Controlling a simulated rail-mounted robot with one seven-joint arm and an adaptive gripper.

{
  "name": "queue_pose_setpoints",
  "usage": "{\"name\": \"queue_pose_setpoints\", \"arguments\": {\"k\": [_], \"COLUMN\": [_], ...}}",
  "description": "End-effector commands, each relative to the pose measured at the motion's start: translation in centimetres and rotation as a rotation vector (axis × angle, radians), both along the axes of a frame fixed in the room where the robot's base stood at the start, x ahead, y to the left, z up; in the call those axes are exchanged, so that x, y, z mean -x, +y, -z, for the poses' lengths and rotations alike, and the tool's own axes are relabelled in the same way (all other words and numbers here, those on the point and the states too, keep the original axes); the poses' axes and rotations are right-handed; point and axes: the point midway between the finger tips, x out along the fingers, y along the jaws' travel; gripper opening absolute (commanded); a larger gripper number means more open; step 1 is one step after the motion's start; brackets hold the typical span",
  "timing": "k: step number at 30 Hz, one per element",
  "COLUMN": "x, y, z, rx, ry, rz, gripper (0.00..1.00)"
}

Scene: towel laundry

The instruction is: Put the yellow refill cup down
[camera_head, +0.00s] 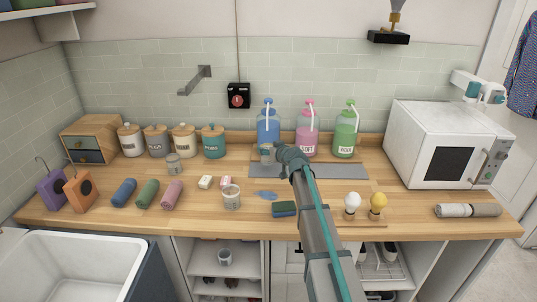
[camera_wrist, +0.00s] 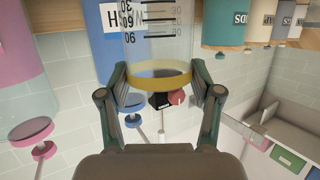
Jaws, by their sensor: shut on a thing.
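The yellow refill cup (camera_wrist: 160,82) is clear, with dark scale marks and a yellow band at one end. My gripper (camera_wrist: 160,75) is shut on it, with a finger on each side near the band. In the head view, my gripper (camera_head: 280,153) holds the cup (camera_head: 266,153) in front of the blue bottle (camera_head: 268,126), over the back left part of the grey mat (camera_head: 340,171). The cup looks upright. I cannot tell whether its base touches the mat.
Pink (camera_head: 307,137) and green (camera_head: 345,135) pump bottles stand right of the blue one. Lidded jars (camera_head: 184,140) and a clear cup (camera_head: 173,164) are to the left. Another clear cup (camera_head: 232,198) stands forward. A microwave (camera_head: 440,145) is at right. The mat's right part is clear.

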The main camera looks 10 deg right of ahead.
Motion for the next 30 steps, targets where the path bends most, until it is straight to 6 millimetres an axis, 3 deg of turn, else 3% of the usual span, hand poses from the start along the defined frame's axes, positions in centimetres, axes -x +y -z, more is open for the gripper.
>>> {"name": "queue_pose_setpoints", "arguments": {"k": [9, 25, 26, 30], "x": [-0.4, -0.4, -0.4, -0.4], "y": [0.0, 0.0, 0.0, 0.0], "z": [3.1, 3.9, 3.9, 3.8], "rx": [-0.001, 0.000, 0.000, 0.000], "ry": [0.003, 0.000, 0.000, 0.000], "rz": [0.001, 0.000, 0.000, 0.000], "gripper": [0.38, 0.38, 0.66, 0.89]}}
